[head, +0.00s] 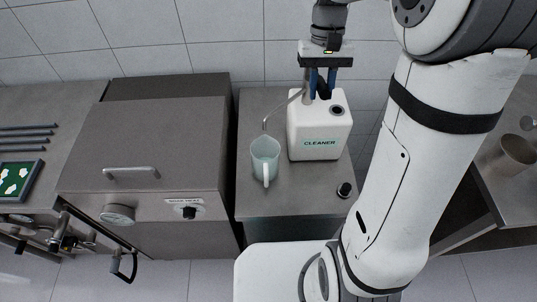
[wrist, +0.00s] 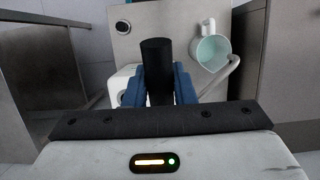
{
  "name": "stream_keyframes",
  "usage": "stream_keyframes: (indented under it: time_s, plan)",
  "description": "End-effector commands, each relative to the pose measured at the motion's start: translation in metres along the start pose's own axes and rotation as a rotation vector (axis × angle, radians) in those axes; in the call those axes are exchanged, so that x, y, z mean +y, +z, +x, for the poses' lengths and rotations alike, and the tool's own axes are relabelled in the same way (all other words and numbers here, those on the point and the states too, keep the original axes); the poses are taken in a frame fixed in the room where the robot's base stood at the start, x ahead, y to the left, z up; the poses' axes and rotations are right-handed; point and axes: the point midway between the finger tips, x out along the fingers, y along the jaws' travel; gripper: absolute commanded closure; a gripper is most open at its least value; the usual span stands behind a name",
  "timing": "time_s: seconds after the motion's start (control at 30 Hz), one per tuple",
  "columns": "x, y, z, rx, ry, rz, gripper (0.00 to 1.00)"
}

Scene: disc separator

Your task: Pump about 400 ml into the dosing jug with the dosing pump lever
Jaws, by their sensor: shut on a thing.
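The dosing jug (head: 265,157) is a pale, see-through jug with a white handle, standing upright on the steel counter. The white canister (head: 319,142) marked CLEANER stands right of it, and its thin spout (head: 281,110) reaches over to the jug's mouth. My gripper (head: 321,82) is over the canister's top, its blue fingers shut on the dark pump lever. In the wrist view the black lever (wrist: 157,72) stands between the blue fingers, and the jug (wrist: 211,50) shows with the spout beside it. The liquid level in the jug cannot be read.
A steel cabinet (head: 150,140) with a handle and gauge stands left of the counter. A small black knob (head: 344,190) is at the counter's front right. A steel cup (head: 511,153) stands on the right-hand table. My arm fills the right side.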

Motion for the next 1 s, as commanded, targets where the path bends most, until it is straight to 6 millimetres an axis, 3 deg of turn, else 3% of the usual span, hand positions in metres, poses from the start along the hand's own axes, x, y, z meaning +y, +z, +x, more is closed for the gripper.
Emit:
stream_keyframes:
  time_s: [0.43,0.87,1.0]
  plan:
    - [0.000,-0.004,-0.040,-0.184,0.000,0.000,1.00]
    - [0.000,-0.008,-0.049,-0.278,0.000,0.000,1.00]
    - [0.000,-0.008,-0.040,-0.253,0.000,0.000,1.00]
